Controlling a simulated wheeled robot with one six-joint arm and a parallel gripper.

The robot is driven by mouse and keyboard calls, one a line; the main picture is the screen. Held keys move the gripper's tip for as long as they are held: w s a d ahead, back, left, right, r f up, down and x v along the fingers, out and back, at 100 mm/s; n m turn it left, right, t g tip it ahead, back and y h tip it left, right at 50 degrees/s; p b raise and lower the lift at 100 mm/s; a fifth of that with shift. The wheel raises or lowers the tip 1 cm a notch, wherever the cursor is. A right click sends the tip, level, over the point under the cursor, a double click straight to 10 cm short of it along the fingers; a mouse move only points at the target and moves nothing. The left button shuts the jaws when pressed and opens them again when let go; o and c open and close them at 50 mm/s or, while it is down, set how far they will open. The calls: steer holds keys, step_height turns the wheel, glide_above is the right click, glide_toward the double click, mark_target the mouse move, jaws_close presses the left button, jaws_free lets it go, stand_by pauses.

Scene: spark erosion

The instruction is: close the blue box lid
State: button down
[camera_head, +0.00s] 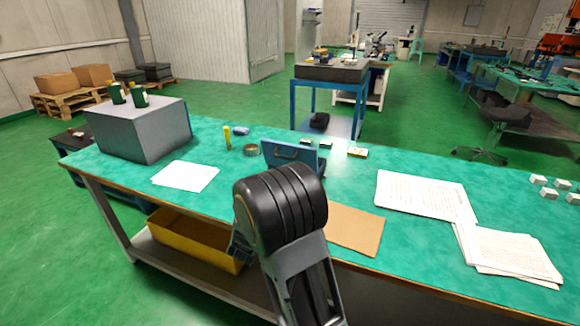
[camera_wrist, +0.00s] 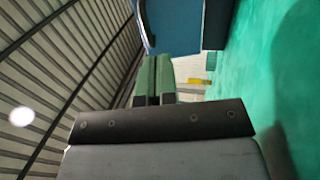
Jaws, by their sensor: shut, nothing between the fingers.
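The blue box (camera_head: 313,161) stands on the green bench top, just beyond my arm in the head view. A blue panel with a dark handle, which looks like its lid, stands raised on it; my arm hides part of the box, so the exact lid angle is unclear. In the wrist view a blue surface of the box (camera_wrist: 172,27) fills the top middle, beyond the fingertips. My gripper (camera_wrist: 156,75) has its two green fingers together with nothing between them. Whether they touch the box cannot be told. In the head view my arm hides the fingers.
A large grey case (camera_head: 142,130) stands at the bench's left end. White papers (camera_head: 186,176), a brown sheet (camera_head: 354,228), a tape roll (camera_head: 251,150) and a yellow bottle (camera_head: 227,137) lie or stand around. More papers (camera_head: 420,195) cover the right side.

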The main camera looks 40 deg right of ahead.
glide_toward(287, 161)
steer(key=d+r, duration=0.5)
steer(key=d, duration=0.1)
steer(key=shift+w+d+b, duration=0.35)
steer(key=shift+w+d, duration=0.1)
steer(key=shift+w, duration=0.15)
steer(key=shift+r, duration=0.1)
